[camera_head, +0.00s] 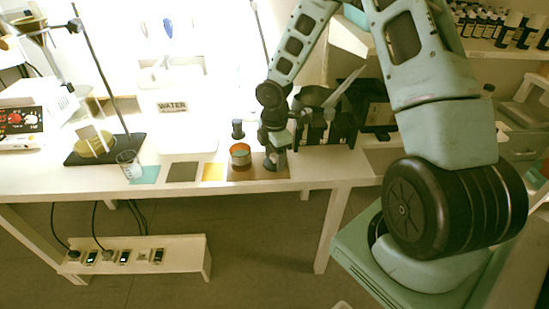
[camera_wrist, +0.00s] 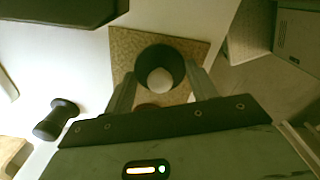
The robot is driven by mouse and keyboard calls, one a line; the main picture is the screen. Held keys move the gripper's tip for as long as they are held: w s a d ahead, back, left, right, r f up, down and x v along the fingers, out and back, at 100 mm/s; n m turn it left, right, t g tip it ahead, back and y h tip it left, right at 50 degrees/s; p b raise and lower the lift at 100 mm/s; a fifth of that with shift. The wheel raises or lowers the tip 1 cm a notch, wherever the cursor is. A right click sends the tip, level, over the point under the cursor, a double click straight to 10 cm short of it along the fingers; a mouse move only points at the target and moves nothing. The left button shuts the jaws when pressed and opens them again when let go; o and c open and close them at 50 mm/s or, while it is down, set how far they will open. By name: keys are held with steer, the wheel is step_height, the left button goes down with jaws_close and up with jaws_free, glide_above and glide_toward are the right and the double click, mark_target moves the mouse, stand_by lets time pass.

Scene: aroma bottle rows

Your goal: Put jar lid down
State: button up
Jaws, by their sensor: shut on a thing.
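In the wrist view, my gripper (camera_wrist: 162,88) is shut on the jar lid (camera_wrist: 148,62), a dark round piece with a pale knob-like centre. The lid is between the two fingers, over a speckled brown mat (camera_wrist: 196,48). In the head view, my gripper (camera_head: 274,158) points down at the right part of the brown mat (camera_head: 240,174); the lid is hard to make out there. An open round jar (camera_head: 240,156) with an orange and teal look stands just left of my gripper. I cannot tell whether the lid touches the mat.
A small black waisted object (camera_head: 237,130) stands behind the jar; it also shows in the wrist view (camera_wrist: 57,120). Yellow (camera_head: 213,172), dark (camera_head: 182,172) and teal mats lie left, with a glass beaker (camera_head: 129,164). Dark racks (camera_head: 325,125) stand behind right.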

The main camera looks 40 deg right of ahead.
mark_target(275, 155)
steer(key=shift+f, duration=0.2)
steer(key=o, duration=0.9)
steer(key=shift+o, duration=0.2)
step_height(275, 155, up, 11)
steer(key=p, duration=0.3)
steer(key=s+a+r+m, duration=0.25)
steer(key=s+a, duration=0.25)
steer(key=a, duration=0.3)
steer(key=s+a+r+m, duration=0.1)
steer(key=s+a+r, duration=0.3)
steer(key=a, duration=0.4)
steer(key=s+a+r+m, duration=0.2)
steer(key=s+a, duration=0.2)
steer(key=s, duration=0.3)
steer(key=s+a+r+m, duration=0.2)
steer(key=s+a, duration=0.2)
steer(key=s, duration=0.4)
steer(key=shift+a+m+y, duration=0.2)
steer(key=shift+m+y, duration=0.1)
steer(key=shift+m, duration=0.05)
